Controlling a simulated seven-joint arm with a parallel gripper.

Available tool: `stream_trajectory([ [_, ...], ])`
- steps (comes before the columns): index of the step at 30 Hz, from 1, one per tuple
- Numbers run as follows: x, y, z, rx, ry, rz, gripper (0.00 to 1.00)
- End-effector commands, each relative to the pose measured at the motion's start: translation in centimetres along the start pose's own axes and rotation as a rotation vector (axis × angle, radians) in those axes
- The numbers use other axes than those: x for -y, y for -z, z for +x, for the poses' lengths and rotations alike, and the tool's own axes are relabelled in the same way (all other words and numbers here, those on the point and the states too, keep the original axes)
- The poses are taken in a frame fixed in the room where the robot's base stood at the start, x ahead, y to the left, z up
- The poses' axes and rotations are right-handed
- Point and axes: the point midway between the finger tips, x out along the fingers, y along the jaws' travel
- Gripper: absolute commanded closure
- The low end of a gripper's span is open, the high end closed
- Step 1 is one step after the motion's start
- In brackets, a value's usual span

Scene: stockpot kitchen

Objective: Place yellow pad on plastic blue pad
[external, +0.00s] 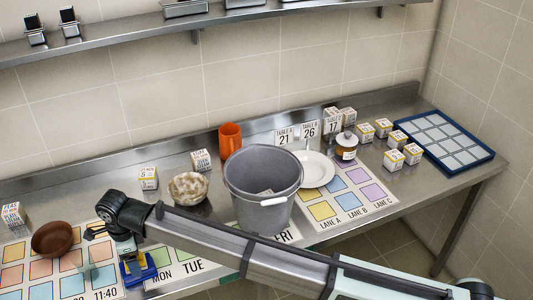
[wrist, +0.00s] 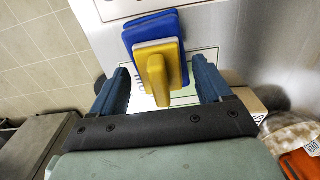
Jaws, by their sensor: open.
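The yellow pad (wrist: 160,68) has a raised yellow handle and a pale layer under it. It lies over the blue pad (wrist: 147,27), whose blue edge shows around its far and side edges in the wrist view. In the external view the yellow pad (external: 135,267) also shows above the blue pad (external: 147,273) on the counter, at the lower left. My gripper (wrist: 161,78) is open, with its two fingers apart on either side of the yellow handle. In the external view my gripper (external: 127,250) is just above the pads, partly hidden by my wrist.
A grey bucket (external: 262,180) stands mid-counter, with a patterned bowl (external: 188,188) to its left and an orange cup (external: 230,138) behind. A brown bowl (external: 52,239) stands left of my gripper. A white plate (external: 316,170) and blue-rimmed tray (external: 487,156) are on the right.

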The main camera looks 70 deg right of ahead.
Motion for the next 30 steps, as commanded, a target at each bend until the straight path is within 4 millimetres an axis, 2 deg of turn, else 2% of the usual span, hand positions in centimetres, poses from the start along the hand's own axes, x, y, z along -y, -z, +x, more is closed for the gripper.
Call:
stream_trajectory([
  [8, 0.0, 0.0, -1.0, 0.000, 0.000, 0.000, 0.22],
  [21, 0.1, -0.1, -8.8, 0.002, 0.001, 0.000, 0.22],
  [30, 0.0, 0.0, -11.9, 0.000, 0.000, 0.000, 0.22],
])
